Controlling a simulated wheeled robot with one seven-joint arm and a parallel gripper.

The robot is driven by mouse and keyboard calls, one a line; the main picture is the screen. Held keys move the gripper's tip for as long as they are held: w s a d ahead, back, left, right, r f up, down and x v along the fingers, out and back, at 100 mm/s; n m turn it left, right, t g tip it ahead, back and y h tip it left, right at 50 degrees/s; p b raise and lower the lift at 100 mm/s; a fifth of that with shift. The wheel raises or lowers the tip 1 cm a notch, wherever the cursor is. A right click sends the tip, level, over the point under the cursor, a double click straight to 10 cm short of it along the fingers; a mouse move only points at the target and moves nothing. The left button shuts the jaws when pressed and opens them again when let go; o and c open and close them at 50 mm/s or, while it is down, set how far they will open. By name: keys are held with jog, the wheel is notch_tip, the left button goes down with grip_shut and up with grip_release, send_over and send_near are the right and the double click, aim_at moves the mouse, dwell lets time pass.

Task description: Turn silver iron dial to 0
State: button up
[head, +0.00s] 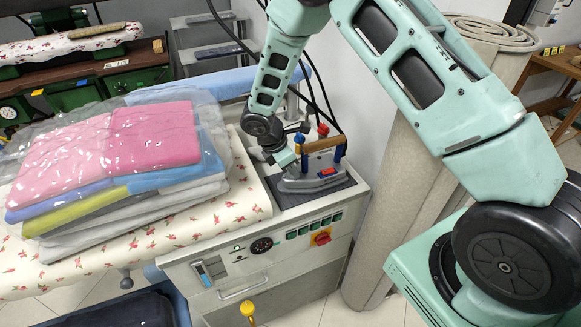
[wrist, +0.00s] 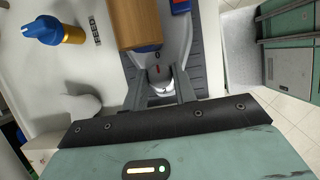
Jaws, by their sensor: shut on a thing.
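The silver iron (head: 313,182), with a wooden handle (head: 325,144) and a red switch, rests on a dark pad on top of the machine. In the wrist view its silver body (wrist: 176,48) and wooden handle (wrist: 136,22) lie just ahead of my gripper (wrist: 161,88). A small pale dial (wrist: 160,78) on the iron's end sits between my fingers, which are shut on it. In the head view my gripper (head: 286,157) reaches the iron's left end, and the dial is hidden.
A blue-topped brass valve (wrist: 55,32) stands close to my gripper. Wrapped folded clothes (head: 120,165) lie on the floral ironing board (head: 255,195) to the left. The machine's front panel (head: 270,240) has a red knob (head: 321,238). A beige roll (head: 410,190) stands right.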

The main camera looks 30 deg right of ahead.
jog(key=o, duration=1)
jog(key=shift+c, duration=0.2)
jog(key=b+v, duration=0.2)
jog(key=v, duration=1.5)
jog(key=shift+r+b, duration=0.3)
jog(key=shift+b, duration=0.1)
jog(key=s+a+r+m+y, duration=0.1)
jog(key=s+a+m, duration=0.1)
jog(key=s, duration=0.8)
jog(key=s+a+r+m+y, duration=0.1)
jog(key=s+a+m+y, duration=0.1)
jog(key=s, duration=0.8)
jog(key=s+a+r+m+y, duration=0.2)
jog(key=s+a+m, duration=0.2)
jog(key=s, duration=0.7)
jog(key=shift+m, duration=0.8)
